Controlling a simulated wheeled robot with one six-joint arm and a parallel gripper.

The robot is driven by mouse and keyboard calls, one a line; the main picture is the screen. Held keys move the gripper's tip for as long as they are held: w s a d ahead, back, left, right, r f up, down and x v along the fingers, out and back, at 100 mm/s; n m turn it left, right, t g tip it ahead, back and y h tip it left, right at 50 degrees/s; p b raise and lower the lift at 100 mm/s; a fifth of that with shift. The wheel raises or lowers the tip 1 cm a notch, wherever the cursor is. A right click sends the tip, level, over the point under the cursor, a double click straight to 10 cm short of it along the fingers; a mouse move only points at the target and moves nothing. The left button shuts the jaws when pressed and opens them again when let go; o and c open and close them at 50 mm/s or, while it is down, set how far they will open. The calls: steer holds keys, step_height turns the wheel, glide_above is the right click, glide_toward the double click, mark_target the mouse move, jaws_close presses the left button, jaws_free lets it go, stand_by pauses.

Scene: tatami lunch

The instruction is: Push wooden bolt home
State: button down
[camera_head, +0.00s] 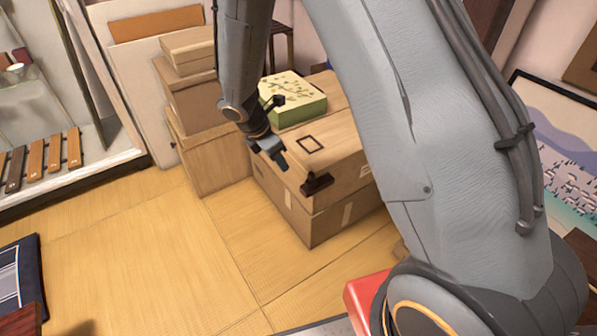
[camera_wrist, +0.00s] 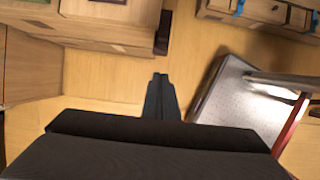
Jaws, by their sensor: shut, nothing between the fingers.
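A small dark brown piece, apparently the wooden bolt (camera_head: 316,183), sits at the near edge of the upper box (camera_head: 340,150) in a stack of two. In the wrist view the dark piece (camera_wrist: 163,32) shows at the box's right edge, near the top. I cannot tell how far it is slid in. My gripper (camera_head: 277,160) is shut and empty, just left of the box edge in the head view. In the wrist view my gripper (camera_wrist: 160,75) points toward the dark piece, with a gap of bare floor between them in the picture.
A green patterned box (camera_head: 292,112) lies on the upper box. Several plain boxes (camera_head: 195,100) are stacked behind to the left. Tatami floor (camera_head: 150,240) is open at front left. A small drawer chest (camera_wrist: 265,12) shows at top right in the wrist view.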

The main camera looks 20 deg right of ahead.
glide_toward(307, 181)
step_height(307, 181, down, 5)
steer(key=s+a, duration=0.1)
steer(key=a, duration=0.1)
steer(key=shift+w+d+r, duration=0.1)
steer(key=shift+w+d, duration=0.1)
steer(key=shift+d, duration=0.45)
steer(key=shift+w+d+r, duration=0.1)
steer(key=shift+w+d, duration=0.15)
steer(key=shift+d, duration=0.4)
steer(key=shift+w+d+r, duration=0.1)
steer(key=shift+w+d, duration=0.1)
steer(key=shift+d, duration=0.45)
